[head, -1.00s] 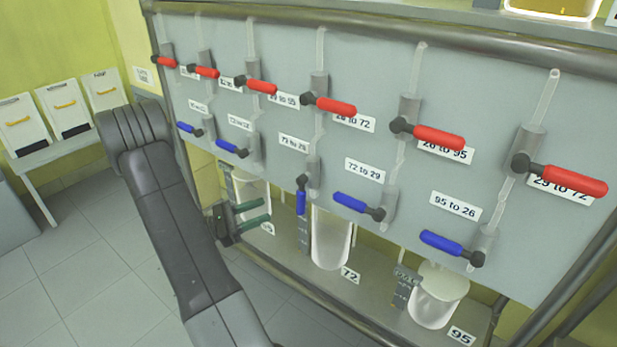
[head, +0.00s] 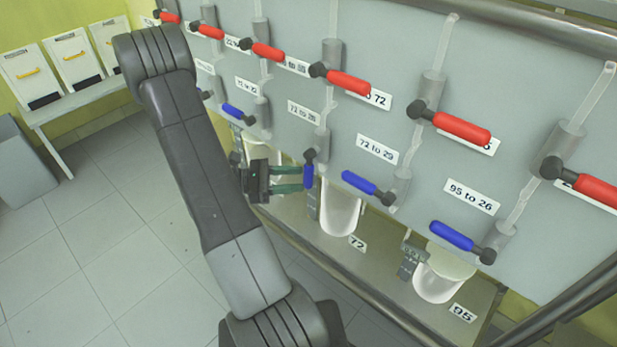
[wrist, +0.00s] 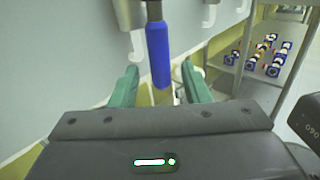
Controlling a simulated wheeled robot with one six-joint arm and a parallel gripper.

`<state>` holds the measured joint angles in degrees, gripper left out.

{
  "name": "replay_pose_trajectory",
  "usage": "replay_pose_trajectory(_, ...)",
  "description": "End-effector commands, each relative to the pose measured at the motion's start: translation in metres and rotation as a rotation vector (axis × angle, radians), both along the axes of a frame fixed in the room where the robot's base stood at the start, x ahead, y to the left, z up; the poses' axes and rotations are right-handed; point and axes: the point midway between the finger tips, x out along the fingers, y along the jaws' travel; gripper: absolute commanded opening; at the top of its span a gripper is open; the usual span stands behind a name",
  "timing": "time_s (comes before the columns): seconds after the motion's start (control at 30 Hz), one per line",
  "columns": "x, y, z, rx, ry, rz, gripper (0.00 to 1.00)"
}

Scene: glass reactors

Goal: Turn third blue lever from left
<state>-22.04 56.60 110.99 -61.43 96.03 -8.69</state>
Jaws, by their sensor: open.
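The third blue lever from the left (head: 308,176) hangs straight down from its dark pivot on the grey panel, beside the label "72 to 26". My gripper (head: 298,179) is at this lever, with its green fingers pointing at it from the left. In the wrist view the blue lever (wrist: 158,55) stands upright in the middle, with its lower end between the two green fingertips (wrist: 158,78). A gap shows on each side of it, so the gripper is open. I cannot tell how deep the lever sits between the fingers.
The second (head: 238,114) and fourth blue levers (head: 364,184) are turned sideways on either side. Red levers (head: 346,82) run in a row above. Glass vessels (head: 340,215) stand on the shelf below. A shelf with small boxes (wrist: 262,60) shows at right in the wrist view.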

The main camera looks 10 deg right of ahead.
Motion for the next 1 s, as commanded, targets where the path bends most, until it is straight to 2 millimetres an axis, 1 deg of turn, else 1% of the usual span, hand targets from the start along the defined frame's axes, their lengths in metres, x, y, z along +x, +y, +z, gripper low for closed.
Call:
replay_pose_trajectory(0.03, -0.002, -0.010, 0.000, 0.000, 0.001, -0.005, 0.42)
replay_pose_trajectory(0.1, -0.003, -0.020, 0.000, 0.001, 0.002, -0.004, 0.42)
replay_pose_trajectory(0.3, -0.005, -0.037, 0.000, 0.000, 0.000, -0.001, 0.42)
replay_pose_trajectory(0.43, -0.005, -0.042, 0.000, 0.001, 0.000, -0.001, 0.42)
replay_pose_trajectory(0.67, -0.005, -0.042, 0.000, 0.001, 0.001, 0.000, 0.42)
replay_pose_trajectory(0.7, -0.005, -0.042, 0.000, 0.001, 0.001, 0.000, 0.41)
replay_pose_trajectory(0.87, -0.005, -0.042, 0.000, 0.000, 0.001, 0.000, 0.09)
replay_pose_trajectory(0.9, -0.005, -0.042, 0.000, 0.000, 0.001, 0.000, 0.01)
replay_pose_trajectory(1.0, -0.005, -0.042, 0.000, 0.000, 0.001, 0.000, 0.00)
